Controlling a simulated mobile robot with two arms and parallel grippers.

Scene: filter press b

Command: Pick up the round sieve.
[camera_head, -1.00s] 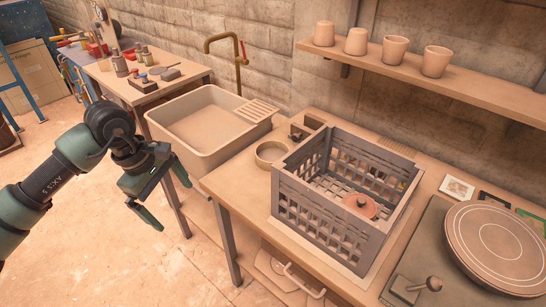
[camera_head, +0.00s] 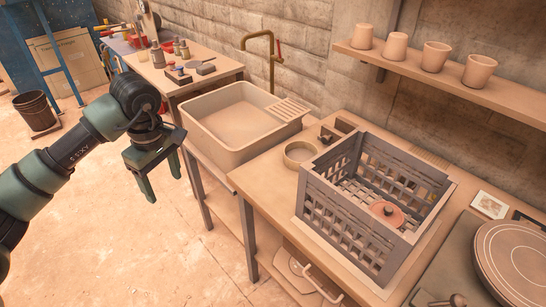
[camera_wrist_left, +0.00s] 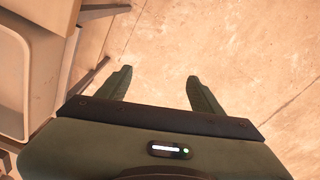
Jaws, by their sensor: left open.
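The round sieve (camera_head: 299,154) looks like a shallow tan ring. It sits on the wooden worktable (camera_head: 262,185), just left of the grey crate. My left gripper (camera_head: 165,187) is open and empty, pointing down over the floor left of the worktable and in front of the sink. It is well apart from the sieve. In the left wrist view my left gripper (camera_wrist_left: 158,80) shows two spread fingers with only floor between them; the sieve is not in that view. My right gripper is not in view.
The grey slatted crate (camera_head: 350,216) holds a reddish round piece (camera_head: 386,213). A basin sink (camera_head: 222,150) stands between my left gripper and the back wall. A small dark holder (camera_head: 338,130) is behind the sieve. Cups (camera_head: 396,46) stand on a shelf.

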